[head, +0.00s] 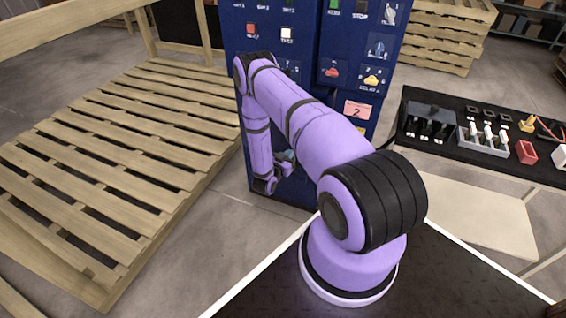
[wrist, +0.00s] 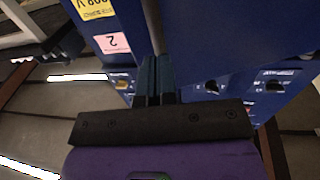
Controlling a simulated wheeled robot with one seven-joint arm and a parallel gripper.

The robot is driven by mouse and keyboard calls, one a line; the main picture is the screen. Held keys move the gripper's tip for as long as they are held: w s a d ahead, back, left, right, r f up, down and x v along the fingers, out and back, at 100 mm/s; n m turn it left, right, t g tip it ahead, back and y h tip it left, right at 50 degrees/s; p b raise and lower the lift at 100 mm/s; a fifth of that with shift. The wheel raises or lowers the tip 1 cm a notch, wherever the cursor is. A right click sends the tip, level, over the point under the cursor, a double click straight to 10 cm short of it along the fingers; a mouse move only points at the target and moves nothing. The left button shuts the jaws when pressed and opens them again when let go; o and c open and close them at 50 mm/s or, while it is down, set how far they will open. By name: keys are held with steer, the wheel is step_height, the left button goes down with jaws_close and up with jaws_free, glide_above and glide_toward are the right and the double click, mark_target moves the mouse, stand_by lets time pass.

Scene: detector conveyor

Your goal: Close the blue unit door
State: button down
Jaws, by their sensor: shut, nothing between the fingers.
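The blue unit (head: 345,92) stands beyond my arm in the head view, with buttons, switches and a pink label marked 2. A blue panel (head: 262,22) with buttons stands to its left, with a dark vertical seam between them. I cannot tell for sure which panel is the door or how far it is open. My gripper (head: 285,157) is low in front of the blue front, partly hidden by my arm. In the wrist view its fingers (wrist: 155,75) are together and empty, close to the gap beside a large blue panel (wrist: 235,35). Contact is unclear.
A wooden pallet platform (head: 110,150) lies at the left. A black-topped table (head: 480,160) with small trays and parts stands at the right. Stacked pallets (head: 445,30) are at the back right. Bare floor shows between the pallet platform and the unit.

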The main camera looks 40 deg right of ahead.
steer(key=shift+x, duration=0.8)
steer(key=shift+d, duration=0.1)
